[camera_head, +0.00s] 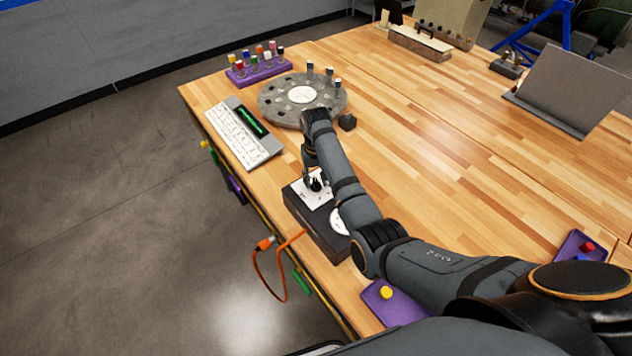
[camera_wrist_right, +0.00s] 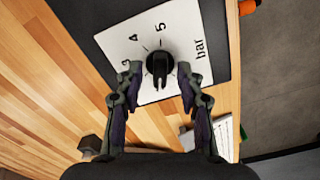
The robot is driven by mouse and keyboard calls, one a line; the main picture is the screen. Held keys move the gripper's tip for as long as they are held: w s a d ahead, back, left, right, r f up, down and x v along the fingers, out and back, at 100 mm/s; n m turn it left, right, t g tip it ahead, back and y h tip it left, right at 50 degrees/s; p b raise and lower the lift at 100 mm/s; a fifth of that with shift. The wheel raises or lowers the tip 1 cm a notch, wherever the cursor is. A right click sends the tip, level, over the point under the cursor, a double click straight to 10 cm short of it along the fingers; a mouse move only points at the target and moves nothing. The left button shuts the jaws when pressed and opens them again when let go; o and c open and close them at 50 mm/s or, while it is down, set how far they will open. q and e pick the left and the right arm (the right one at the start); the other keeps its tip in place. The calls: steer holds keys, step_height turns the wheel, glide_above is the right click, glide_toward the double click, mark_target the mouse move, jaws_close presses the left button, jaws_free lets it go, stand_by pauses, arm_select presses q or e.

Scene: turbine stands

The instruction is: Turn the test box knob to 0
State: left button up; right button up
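The test box (camera_head: 318,228) is a dark box near the table's left edge, with a white dial plate (camera_wrist_right: 112,40) and a round white gauge face (camera_head: 338,222). The black knob (camera_wrist_right: 159,66) sits on the plate, with 3, 4, 5 and "bar" readable around it. I cannot tell which mark the knob points at. My right gripper (camera_head: 314,181) is over the plate. In the wrist view its two fingers (camera_wrist_right: 159,78) stand apart on either side of the knob, with gaps on both sides. The lower part of the dial is partly hidden by the fingers. My left gripper is out of view.
A white keyboard device (camera_head: 240,136) lies beyond the box. A grey round turntable (camera_head: 270,98), a purple rack (camera_head: 262,73) with colored pegs and a small dark block (camera_head: 347,121) are farther back. An orange cable (camera_head: 262,270) hangs over the edge. The table's middle is clear.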

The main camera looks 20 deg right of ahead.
steer(key=shift+f, duration=0.75)
steer(key=shift+r+p, duration=0.1)
steer(key=shift+p, duration=0.25)
steer(key=shift+c, duration=0.2)
jaws_close()
